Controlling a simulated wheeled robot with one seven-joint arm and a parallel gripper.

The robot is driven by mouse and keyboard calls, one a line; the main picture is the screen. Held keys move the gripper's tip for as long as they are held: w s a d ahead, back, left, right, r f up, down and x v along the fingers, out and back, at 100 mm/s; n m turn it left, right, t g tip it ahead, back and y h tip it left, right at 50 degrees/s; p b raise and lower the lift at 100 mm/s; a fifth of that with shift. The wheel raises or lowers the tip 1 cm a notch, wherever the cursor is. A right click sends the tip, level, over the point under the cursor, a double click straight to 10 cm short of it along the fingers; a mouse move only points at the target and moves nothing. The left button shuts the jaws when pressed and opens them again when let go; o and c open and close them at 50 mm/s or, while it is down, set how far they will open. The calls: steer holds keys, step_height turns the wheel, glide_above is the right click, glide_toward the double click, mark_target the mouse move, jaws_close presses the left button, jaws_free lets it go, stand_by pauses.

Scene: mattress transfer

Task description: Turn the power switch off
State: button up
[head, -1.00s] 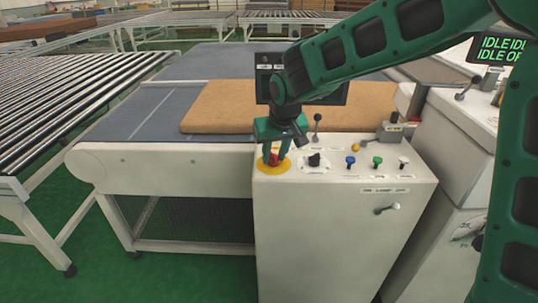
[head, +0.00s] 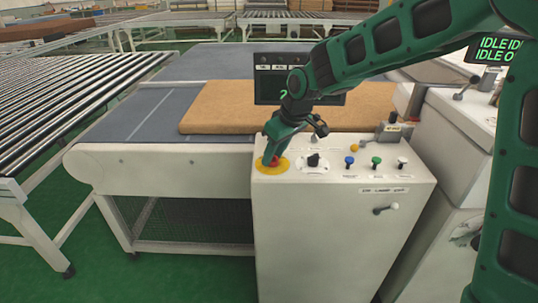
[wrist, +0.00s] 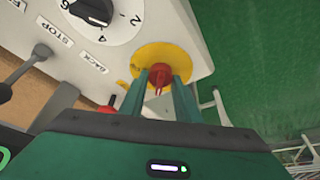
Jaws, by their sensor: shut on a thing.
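A red knob (head: 274,161) sits on a round yellow plate (head: 284,167) at the left end of the white control panel's top. My gripper (head: 273,152) reaches down to it at a tilt. In the wrist view, my two green fingers (wrist: 161,84) are on either side of the red knob (wrist: 160,71), shut on it, above the yellow plate (wrist: 160,52). The fingers hide part of the knob. No readable label marks it as the power switch.
A black dial (head: 313,160) is just right of the knob, then blue (head: 349,160), green (head: 376,161) and white (head: 402,160) controls. A lever handle (head: 386,209) sticks out of the front. A monitor (head: 268,85) and brown mattress (head: 225,108) are behind.

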steer(key=shift+w+d, duration=0.1)
steer(key=shift+d, duration=0.1)
steer(key=o, duration=1)
steer(key=v, duration=1)
steer(key=shift+r, duration=0.35)
steer(key=shift+d, duration=0.1)
